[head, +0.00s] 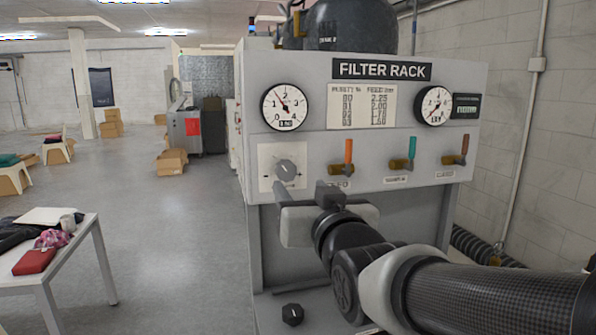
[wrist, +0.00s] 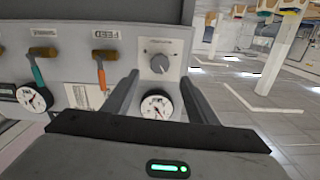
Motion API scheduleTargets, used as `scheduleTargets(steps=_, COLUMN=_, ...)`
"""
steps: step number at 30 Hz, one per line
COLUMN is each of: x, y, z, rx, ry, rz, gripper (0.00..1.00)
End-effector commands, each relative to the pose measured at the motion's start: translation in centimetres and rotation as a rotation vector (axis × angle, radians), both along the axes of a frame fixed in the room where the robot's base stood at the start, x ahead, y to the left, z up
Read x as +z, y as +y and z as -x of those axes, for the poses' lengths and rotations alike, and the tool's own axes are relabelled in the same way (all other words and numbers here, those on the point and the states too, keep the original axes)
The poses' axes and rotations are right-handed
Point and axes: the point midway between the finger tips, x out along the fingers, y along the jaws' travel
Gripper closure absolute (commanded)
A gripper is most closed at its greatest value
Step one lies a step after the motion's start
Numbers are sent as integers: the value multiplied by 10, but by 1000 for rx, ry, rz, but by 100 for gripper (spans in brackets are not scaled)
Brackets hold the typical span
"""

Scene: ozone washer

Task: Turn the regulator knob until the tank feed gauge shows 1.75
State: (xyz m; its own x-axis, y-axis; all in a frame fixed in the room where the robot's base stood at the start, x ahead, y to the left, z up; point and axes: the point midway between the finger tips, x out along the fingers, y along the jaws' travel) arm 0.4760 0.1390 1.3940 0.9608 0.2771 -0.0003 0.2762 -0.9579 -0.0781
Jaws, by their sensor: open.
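The regulator knob (head: 286,170) is a grey round dial on a pale square plate at the rack's lower left; it also shows in the wrist view (wrist: 159,63). Directly above it is a white round gauge (head: 285,107), likely the tank feed gauge, also in the upside-down wrist view (wrist: 157,106). Its needle points up and left, just left of the 2; the exact value is too small to read. My gripper (head: 303,190) is open and empty, in front of and below the knob. In the wrist view its fingers (wrist: 160,82) flank the knob's line, apart from it.
A second gauge (head: 433,106) is at upper right. Valves with orange (head: 349,151), teal (head: 412,148) and brown (head: 465,145) handles line the panel right of the knob. A printed chart (head: 361,106) hangs between the gauges. A loose black knob (head: 292,314) lies below.

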Motion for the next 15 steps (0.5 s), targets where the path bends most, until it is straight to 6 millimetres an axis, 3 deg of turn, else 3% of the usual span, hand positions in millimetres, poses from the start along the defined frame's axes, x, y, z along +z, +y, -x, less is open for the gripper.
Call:
scheduleTargets(steps=9, x=0, y=19, z=-65, rx=-1, ry=2, rz=1, gripper=48)
scheduleTargets(steps=15, x=0, y=25, z=-89, rx=-1, ry=1, rz=0, gripper=48)
